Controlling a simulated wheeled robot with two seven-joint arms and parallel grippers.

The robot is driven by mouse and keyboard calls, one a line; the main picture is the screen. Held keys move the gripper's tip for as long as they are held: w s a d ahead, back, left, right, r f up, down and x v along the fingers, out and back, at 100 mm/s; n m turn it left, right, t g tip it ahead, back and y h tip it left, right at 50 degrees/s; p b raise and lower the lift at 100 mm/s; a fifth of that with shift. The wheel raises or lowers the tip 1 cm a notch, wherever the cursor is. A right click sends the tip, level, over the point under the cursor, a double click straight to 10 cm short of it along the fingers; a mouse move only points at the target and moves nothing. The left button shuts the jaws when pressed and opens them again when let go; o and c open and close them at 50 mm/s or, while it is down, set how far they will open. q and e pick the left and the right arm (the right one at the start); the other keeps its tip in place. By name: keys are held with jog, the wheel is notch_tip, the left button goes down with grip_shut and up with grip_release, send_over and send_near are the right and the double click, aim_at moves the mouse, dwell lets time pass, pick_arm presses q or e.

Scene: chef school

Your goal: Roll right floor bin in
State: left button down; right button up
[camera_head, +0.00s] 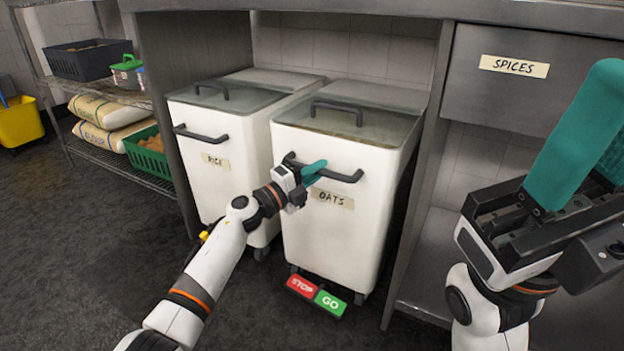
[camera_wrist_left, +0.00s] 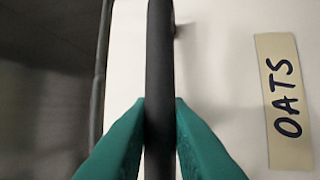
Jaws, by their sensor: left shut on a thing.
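The right floor bin (camera_head: 335,233) is white with a clear lid and an OATS label (camera_head: 332,199). It stands under the steel counter beside the left bin. Its dark front handle (camera_head: 340,177) runs across the upper front. My left gripper (camera_head: 313,172) is shut on this handle near its left part. In the left wrist view the dark bar (camera_wrist_left: 160,70) passes between the two teal fingers, with the OATS label (camera_wrist_left: 287,100) to the right. Red STOP (camera_head: 301,286) and green GO (camera_head: 329,303) pedals sit at the bin's foot. My right gripper (camera_head: 598,135) is raised at the right, its fingers partly cut off by the frame.
The RICE bin (camera_head: 215,175) stands just left of the right bin. A steel panel (camera_head: 421,170) and the SPICES drawer (camera_head: 540,80) are to the right. A wire shelf (camera_head: 125,175) with sacks and crates is at the left. The dark floor (camera_head: 80,270) in front is clear.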

pick_arm(q)
jog(key=shift+w+a+r, duration=0.1)
jog(key=shift+w, duration=0.05)
jog(key=c, duration=1.6)
grip_release()
jog(key=shift+o, duration=1.1)
jog(key=shift+w+d, duration=0.1)
jog(key=shift+d, duration=0.1)
